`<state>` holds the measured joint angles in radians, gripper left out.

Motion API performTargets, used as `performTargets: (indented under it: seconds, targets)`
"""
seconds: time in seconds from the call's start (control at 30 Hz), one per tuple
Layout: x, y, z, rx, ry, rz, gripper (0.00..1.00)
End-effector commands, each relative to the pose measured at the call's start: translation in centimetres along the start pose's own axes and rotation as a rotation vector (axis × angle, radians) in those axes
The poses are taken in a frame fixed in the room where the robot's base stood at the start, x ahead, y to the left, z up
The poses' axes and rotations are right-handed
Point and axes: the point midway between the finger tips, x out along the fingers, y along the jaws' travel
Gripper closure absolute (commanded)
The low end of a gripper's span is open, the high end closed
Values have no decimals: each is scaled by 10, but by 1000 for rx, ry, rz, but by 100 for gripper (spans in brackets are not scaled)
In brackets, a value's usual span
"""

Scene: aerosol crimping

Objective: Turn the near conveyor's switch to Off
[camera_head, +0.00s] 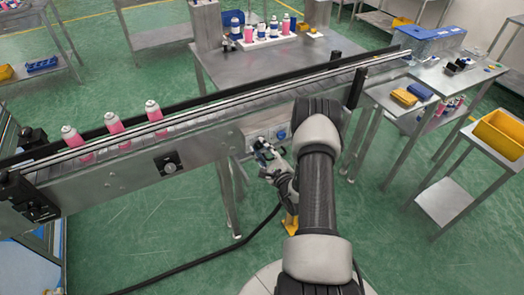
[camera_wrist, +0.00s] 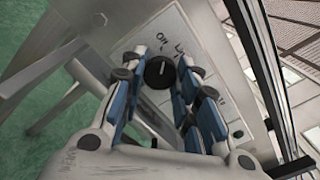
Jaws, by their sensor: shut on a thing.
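The near conveyor (camera_head: 110,170) runs diagonally across the head view. Its light switch panel (camera_head: 252,133) is on the near side, partly hidden by my arm. In the wrist view, the black round switch knob (camera_wrist: 160,73) sits on the panel with a short pale mark on its face. In the head view, my gripper (camera_head: 266,155) is in front of the panel. I cannot tell which setting the knob points at.
Several pink bottles (camera_head: 115,128) stand on the conveyor belt. Another dark control (camera_head: 168,163) is on the conveyor's side, left of my gripper. A metal table (camera_head: 235,72) with more bottles stands behind. A side table with a yellow bin (camera_head: 500,132) is at right. Green floor lies open at front left.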

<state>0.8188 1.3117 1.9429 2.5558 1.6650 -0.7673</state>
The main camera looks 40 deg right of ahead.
Motion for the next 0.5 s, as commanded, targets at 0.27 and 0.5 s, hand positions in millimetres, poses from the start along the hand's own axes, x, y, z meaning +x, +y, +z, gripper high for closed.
performTargets:
  seconds: [0.27,0.5]
  targets:
    - [0,0,0,-134,-1,0,95]
    - [0,0,0,-179,0,0,95]
